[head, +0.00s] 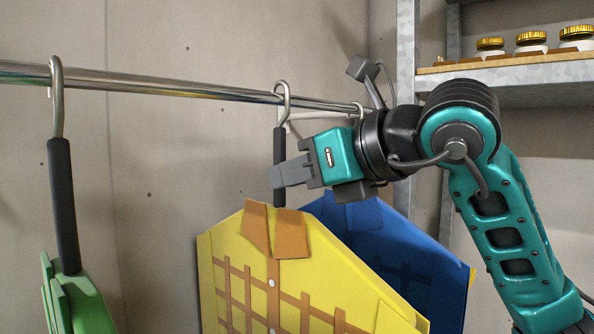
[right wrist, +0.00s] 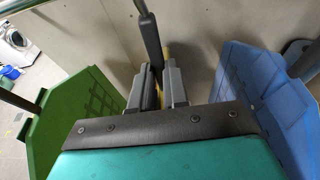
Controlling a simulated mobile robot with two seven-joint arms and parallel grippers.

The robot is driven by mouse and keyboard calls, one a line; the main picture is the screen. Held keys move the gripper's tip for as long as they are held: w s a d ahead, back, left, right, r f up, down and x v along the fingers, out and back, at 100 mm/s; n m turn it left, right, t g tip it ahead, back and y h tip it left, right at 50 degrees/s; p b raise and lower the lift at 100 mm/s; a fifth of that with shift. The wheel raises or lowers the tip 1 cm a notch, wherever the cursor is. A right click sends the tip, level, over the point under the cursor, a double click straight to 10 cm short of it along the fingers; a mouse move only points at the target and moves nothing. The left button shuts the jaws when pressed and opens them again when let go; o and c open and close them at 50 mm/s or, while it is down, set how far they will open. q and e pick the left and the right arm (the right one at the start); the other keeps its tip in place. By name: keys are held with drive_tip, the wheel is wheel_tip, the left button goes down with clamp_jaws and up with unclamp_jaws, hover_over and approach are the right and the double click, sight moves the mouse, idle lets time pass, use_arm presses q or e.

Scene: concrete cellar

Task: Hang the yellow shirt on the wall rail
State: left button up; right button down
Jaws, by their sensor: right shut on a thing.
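The yellow shirt (head: 240,250), with brown collar and grid, hangs from a hanger with a dark stem (head: 280,150) in the head view. The metal hook (head: 284,90) is at the wall rail (head: 190,88) and looks looped over it; whether the rail bears its weight I cannot tell. My right gripper (head: 281,174) is shut on the dark stem, just above the collar. In the right wrist view the stem (right wrist: 148,32) runs between both fingers (right wrist: 153,88), and only slivers of yellow show. My left gripper is not in view.
A green garment (head: 85,300) hangs on the rail at left, its hanger stem (head: 63,205) dark. A blue shirt (head: 390,235) hangs close behind the yellow one, to the right. A metal shelf (head: 510,75) with gold-lidded jars stands at upper right. Bare rail lies between green and yellow.

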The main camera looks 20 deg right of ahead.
drive_tip(key=shift+f, duration=0.2)
drive_tip(key=c, duration=1.1)
unclamp_jaws()
drive_tip(key=shift+o, duration=0.2)
drive_tip(key=b+v, duration=0.1)
drive_tip(key=v, duration=1.2)
